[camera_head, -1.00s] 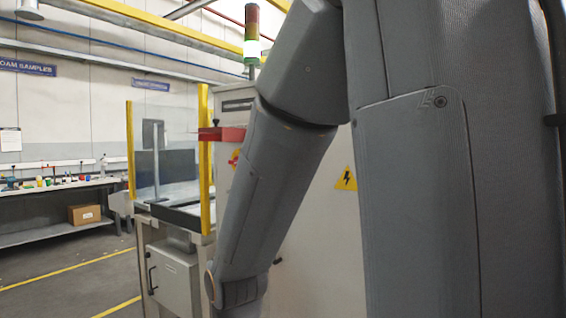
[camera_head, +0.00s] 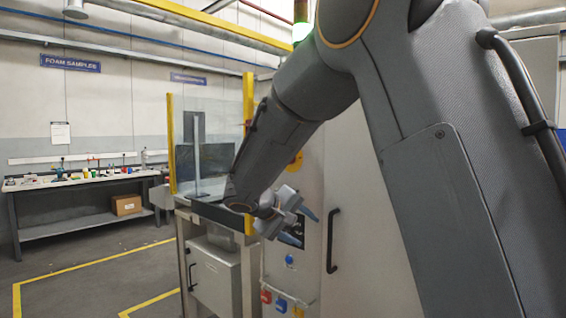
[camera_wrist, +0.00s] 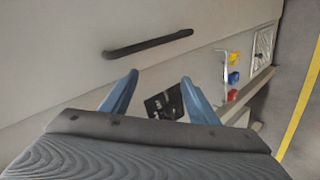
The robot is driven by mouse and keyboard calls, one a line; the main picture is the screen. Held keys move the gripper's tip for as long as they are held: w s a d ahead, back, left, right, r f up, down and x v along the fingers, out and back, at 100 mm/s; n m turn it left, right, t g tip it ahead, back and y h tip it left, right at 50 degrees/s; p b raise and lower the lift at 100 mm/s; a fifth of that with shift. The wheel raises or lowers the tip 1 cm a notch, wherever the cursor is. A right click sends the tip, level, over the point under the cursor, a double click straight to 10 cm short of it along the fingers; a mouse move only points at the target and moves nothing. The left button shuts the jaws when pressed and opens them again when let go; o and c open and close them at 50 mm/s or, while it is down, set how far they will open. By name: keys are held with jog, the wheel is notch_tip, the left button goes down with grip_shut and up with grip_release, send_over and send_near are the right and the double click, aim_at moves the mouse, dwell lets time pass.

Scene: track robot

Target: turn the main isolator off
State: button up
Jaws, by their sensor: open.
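A red-and-yellow rotary switch (camera_head: 295,162), seemingly the main isolator, is on the upper front of the pale cabinet (camera_head: 345,250). My forearm partly hides it, so its setting cannot be read. My gripper (camera_head: 307,231) is in front of the cabinet, below the switch and left of the black door handle. Its two blue fingers are spread and empty. In the wrist view, my gripper (camera_wrist: 160,76) shows open, with a black square plate (camera_wrist: 165,102) behind and between its fingers. I cannot make out the isolator in the wrist view.
The black door handle (camera_head: 332,241) sticks out from the cabinet. A glass-sided station with yellow posts (camera_head: 249,130) stands to the left. A workbench (camera_head: 85,184) is farther back, with open floor before it.

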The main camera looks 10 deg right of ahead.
jog(key=w+a+r+m+t+h, duration=0.1)
jog(key=w+a+r+t+h, duration=0.25)
jog(key=r, duration=0.55)
jog(key=w+a+r+t+h, duration=0.1)
jog(key=w+a+r+t, duration=0.25)
jog(key=w+r, duration=0.45)
jog(key=p+x, duration=0.2)
jog(key=x, duration=0.4)
jog(key=shift+d+r+g, duration=0.15)
jog(key=shift+d+g, duration=0.25)
jog(key=c, duration=1)
jog(key=shift+c, duration=0.2)
